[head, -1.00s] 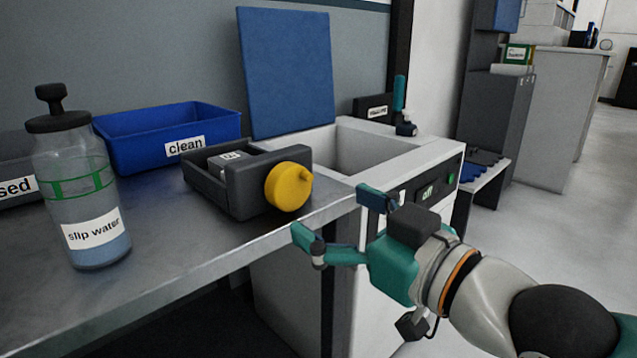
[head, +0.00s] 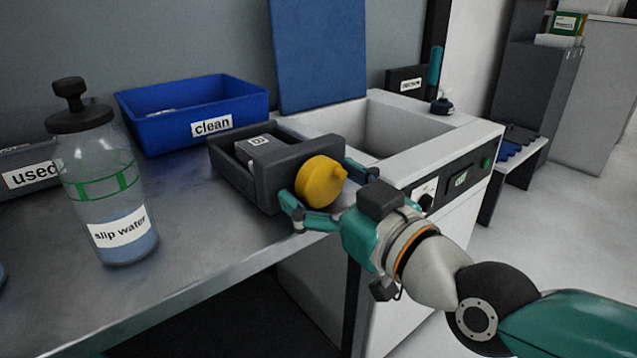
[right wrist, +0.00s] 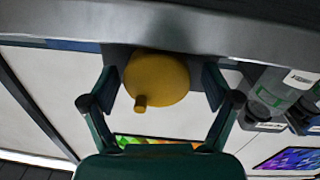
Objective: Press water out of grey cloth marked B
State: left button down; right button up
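A dark grey press box (head: 230,165) stands on the metal bench, with a round yellow knob (head: 320,182) on its front. A small white label (head: 258,141) shows inside the box; its mark is too small to read surely, and any cloth there is mostly hidden. My right gripper (head: 318,190) is open in front of the box, its fingers on either side of the knob. In the right wrist view, the knob (right wrist: 157,77) sits between the fingers (right wrist: 160,85), with small gaps beside it. My left gripper is not in view.
A "slip water" bottle (head: 108,190) stands at left. A blue "clean" bin (head: 168,142) and a grey "used" bin (head: 30,178) are behind. A white unit with a recessed basin (head: 400,128) is right of the press. The bench front is clear.

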jog(key=shift+d, duration=0.1)
jog(key=c, duration=0.8)
jog(key=shift+a, duration=0.35)
jog(key=shift+c, duration=0.6)
jog(key=shift+d+f, duration=0.2)
jog(key=shift+m, duration=0.5)
jog(key=shift+f+m+b, duration=0.1)
jog(key=shift+m+b, duration=0.45)
jog(key=shift+m, duration=2.35)
jog(key=shift+g, duration=0.3)
